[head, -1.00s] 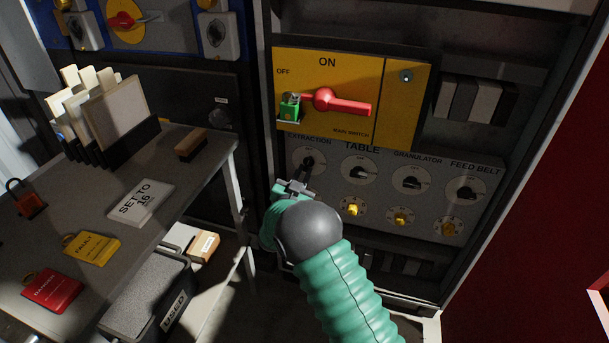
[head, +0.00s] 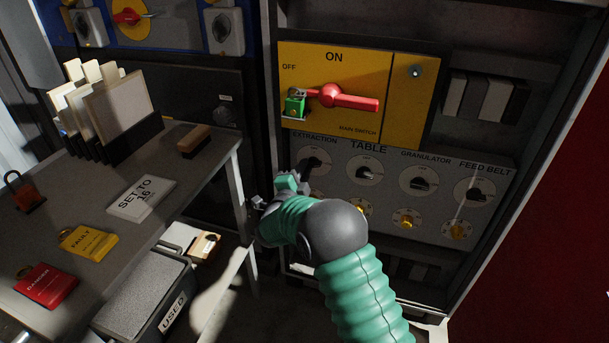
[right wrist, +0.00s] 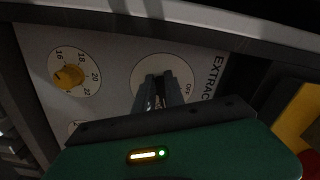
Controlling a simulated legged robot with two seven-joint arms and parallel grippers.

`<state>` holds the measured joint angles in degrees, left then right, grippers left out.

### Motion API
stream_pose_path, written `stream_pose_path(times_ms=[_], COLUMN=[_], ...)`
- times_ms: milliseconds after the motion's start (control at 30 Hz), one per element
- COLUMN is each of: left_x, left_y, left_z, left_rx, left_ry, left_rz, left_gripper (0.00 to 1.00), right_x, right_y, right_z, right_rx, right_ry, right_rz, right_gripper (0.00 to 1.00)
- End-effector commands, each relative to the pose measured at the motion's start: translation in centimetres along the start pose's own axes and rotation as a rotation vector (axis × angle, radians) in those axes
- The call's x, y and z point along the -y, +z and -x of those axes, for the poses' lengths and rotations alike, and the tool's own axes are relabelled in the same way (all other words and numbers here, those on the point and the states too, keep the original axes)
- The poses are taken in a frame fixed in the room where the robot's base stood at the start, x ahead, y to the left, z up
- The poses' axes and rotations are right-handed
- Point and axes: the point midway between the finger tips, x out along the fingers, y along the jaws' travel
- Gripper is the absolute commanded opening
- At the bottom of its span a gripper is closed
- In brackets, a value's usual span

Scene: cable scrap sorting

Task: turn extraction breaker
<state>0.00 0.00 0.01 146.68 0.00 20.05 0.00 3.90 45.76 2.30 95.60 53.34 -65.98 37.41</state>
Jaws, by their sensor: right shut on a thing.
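The extraction breaker (head: 316,164) is a black rotary knob on a round pale dial, at the left of the row marked TABLE, under the EXTRACTION label. My right gripper (head: 297,178) is at this dial's lower left, its wrist bent left. In the right wrist view its two dark fingers (right wrist: 163,92) are shut on the knob at the middle of the dial (right wrist: 143,68). The fingers cover most of the knob there, so its exact angle is hard to read. My left gripper is not in view.
Above is a yellow main switch panel (head: 310,60) with a red handle (head: 345,99) and a green padlock (head: 295,105). The table, granulator (head: 423,180) and feed belt (head: 476,190) knobs are to the right. A grey shelf (head: 75,200) with tags stands left.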

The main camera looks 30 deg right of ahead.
Motion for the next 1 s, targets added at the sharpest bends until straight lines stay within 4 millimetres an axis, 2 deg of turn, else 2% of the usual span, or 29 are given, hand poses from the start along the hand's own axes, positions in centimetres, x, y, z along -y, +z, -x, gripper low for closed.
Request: stream_pose_path(times_ms=[400,1000], left_x=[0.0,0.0], left_y=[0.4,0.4], left_z=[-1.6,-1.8], left_rx=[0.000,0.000], left_ry=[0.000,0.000], left_rz=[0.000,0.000], left_gripper=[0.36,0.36], right_x=[0.1,0.1], right_y=[0.0,-0.1], right_z=[0.0,0.1], right_rx=[-0.001,-0.002], right_ry=[0.005,0.008], right_rz=[-0.235,-0.281], right_gripper=[0.00,0.00])
